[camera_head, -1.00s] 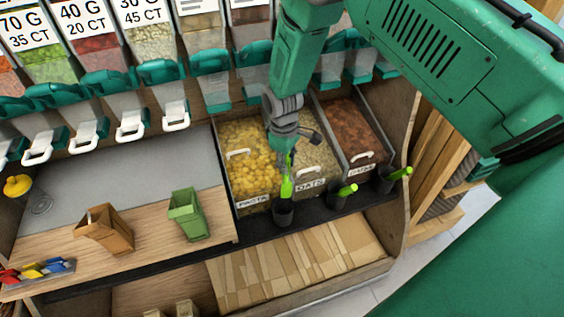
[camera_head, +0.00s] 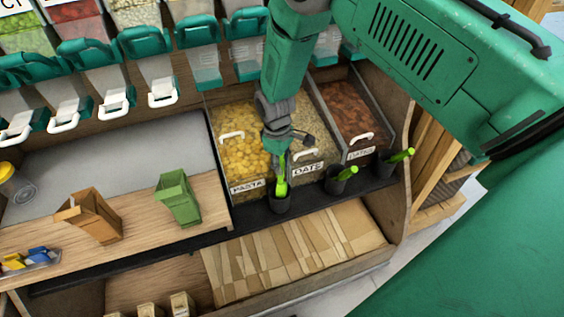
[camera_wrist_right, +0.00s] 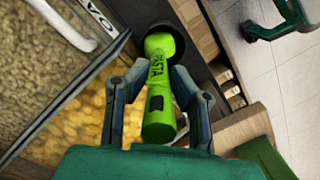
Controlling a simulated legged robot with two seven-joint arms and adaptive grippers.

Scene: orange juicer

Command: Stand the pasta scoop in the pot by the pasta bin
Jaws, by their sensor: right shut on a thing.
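The green pasta scoop (camera_head: 281,187) stands with its lower end in the black pot (camera_head: 280,203) in front of the pasta bin (camera_head: 242,150). My right gripper (camera_head: 279,163) is above the pot and shut on the scoop's handle. In the right wrist view my right gripper (camera_wrist_right: 158,100) has its fingers on either side of the green handle (camera_wrist_right: 159,88), which reads PASTA. The handle's far end goes into the dark mouth of the pot (camera_wrist_right: 163,40). My left gripper is not in view.
Two more black pots with green scoops (camera_head: 341,178) (camera_head: 396,162) stand to the right, by the oats and third bins. A green bag (camera_head: 178,200) and a brown bag (camera_head: 92,216) stand on the wooden counter. Teal dispensers line the back.

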